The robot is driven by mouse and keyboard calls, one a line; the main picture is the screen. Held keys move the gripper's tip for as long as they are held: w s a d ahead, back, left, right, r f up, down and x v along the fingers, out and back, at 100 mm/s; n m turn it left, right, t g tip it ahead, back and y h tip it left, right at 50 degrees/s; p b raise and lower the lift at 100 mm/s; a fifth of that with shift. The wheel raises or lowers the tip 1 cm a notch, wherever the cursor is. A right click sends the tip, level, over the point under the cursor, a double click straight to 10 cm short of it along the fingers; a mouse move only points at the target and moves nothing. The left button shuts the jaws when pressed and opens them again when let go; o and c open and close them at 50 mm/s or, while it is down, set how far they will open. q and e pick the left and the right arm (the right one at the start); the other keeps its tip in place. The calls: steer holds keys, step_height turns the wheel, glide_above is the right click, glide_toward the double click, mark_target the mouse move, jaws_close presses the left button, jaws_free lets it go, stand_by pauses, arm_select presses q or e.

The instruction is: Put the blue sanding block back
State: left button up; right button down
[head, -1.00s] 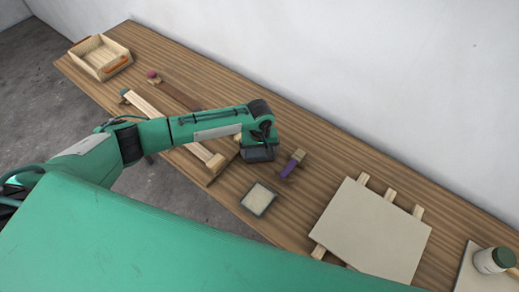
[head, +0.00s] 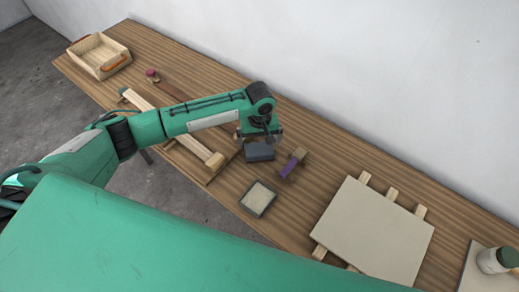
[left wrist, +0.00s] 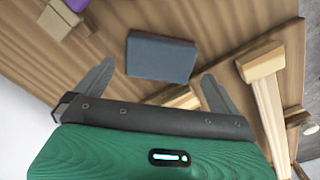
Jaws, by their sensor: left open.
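The blue sanding block (head: 259,152) is a dark blue-grey block on the wooden bench, and it also shows in the left wrist view (left wrist: 160,57). My left gripper (head: 259,137) is just above and behind it in the head view. In the left wrist view the two fingers (left wrist: 158,76) are spread apart, with the block ahead between their tips and a gap on each side. The gripper is open and holds nothing. My right gripper is not in view.
A shallow dark-rimmed tray (head: 246,202) and a purple-ended piece (head: 288,168) lie close by. A wooden beam (head: 172,131) lies left. A pale panel (head: 370,232) on battens and a jar (head: 494,261) are right. A wooden crate (head: 82,52) stands far left.

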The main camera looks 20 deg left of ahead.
mark_target(260, 149)
arm_select(q)
step_height(260, 149, up, 7)
steer(key=b, duration=0.1)
steer(key=shift+f, duration=0.15)
steer(key=shift+d, duration=0.1)
stand_by(0.3)
